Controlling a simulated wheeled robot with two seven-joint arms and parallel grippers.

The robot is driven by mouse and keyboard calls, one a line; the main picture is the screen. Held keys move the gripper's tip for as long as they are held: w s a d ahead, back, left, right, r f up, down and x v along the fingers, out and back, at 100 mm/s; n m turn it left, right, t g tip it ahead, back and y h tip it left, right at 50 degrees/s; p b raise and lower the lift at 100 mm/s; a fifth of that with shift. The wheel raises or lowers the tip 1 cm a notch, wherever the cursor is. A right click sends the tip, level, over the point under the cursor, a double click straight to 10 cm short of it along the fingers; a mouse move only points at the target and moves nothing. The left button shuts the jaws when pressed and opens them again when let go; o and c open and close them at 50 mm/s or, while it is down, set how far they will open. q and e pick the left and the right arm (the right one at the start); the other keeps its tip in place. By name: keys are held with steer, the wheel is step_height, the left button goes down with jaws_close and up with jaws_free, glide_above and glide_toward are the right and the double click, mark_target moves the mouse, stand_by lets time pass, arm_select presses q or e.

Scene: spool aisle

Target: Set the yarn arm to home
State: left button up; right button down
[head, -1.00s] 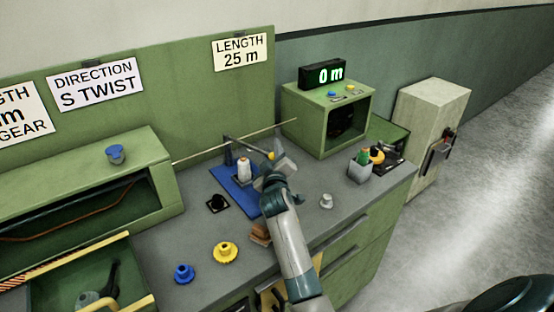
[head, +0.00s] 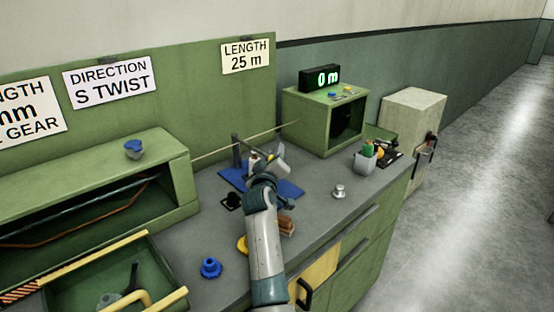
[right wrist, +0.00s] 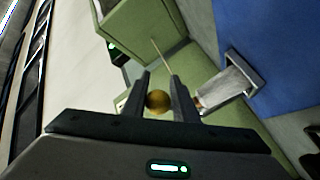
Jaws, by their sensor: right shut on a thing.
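The yarn arm's dark post (head: 237,152) stands on a blue base plate (head: 290,188) on the grey bench in the head view. My right gripper (head: 271,160) is over the plate and hides most of the arm. In the right wrist view a round brass knob (right wrist: 158,101) sits between the two fingers of my right gripper (right wrist: 158,92), which is shut on it. A white spool (head: 254,163) stands on the plate just left of the gripper, partly covered. The home mark cannot be made out. My left gripper is not in view.
A green box (head: 312,125) with a "0 m" display (head: 320,77) stands behind right. A grey cup (head: 365,161) and a small metal spool (head: 339,191) are to the right. A blue knobbed part (head: 210,268) and an open green drawer (head: 165,280) are at front left.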

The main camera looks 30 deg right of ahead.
steer(key=shift+w+a+r, duration=0.1)
steer(key=shift+a+r, duration=0.05)
steer(key=shift+r, duration=0.45)
steer(key=c, duration=1.5)
jaws_free()
steer(key=shift+a+f, duration=0.1)
steer(key=shift+f, duration=0.2)
